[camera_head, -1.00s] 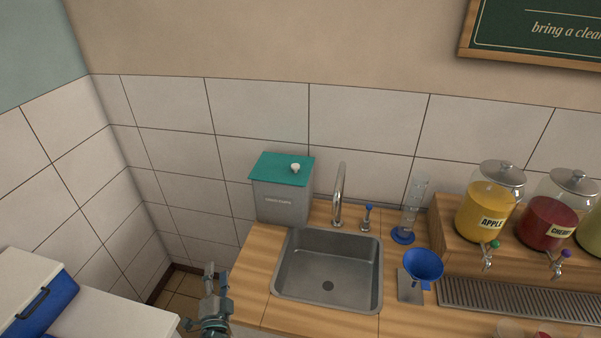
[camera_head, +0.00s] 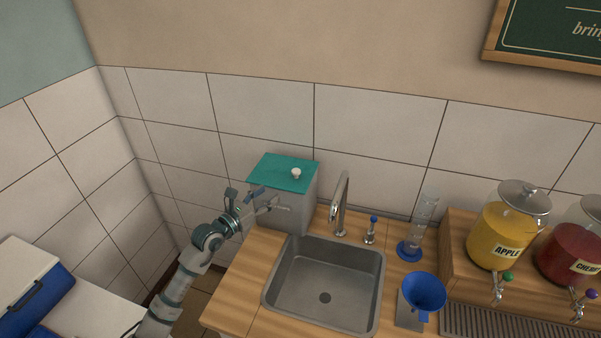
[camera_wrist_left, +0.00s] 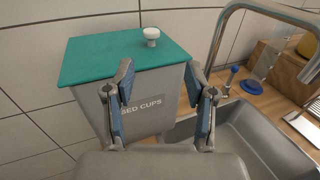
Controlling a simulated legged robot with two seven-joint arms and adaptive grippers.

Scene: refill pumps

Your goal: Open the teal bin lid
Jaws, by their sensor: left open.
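The grey bin (camera_head: 290,211) stands on the wooden counter at the back left of the sink. Its teal lid (camera_head: 274,168) lies flat and closed on top, with a white knob (camera_head: 296,173) near its right side. My left gripper (camera_head: 264,200) is open and empty in front of the bin, below lid height. In the left wrist view the gripper's fingers (camera_wrist_left: 161,100) frame the bin's label (camera_wrist_left: 143,115), with the teal lid (camera_wrist_left: 105,56) and white knob (camera_wrist_left: 152,36) beyond and above them. My right gripper is not in view.
A steel sink (camera_head: 282,285) with a tall faucet (camera_head: 339,205) is right of the bin. Tiled walls are behind and left.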

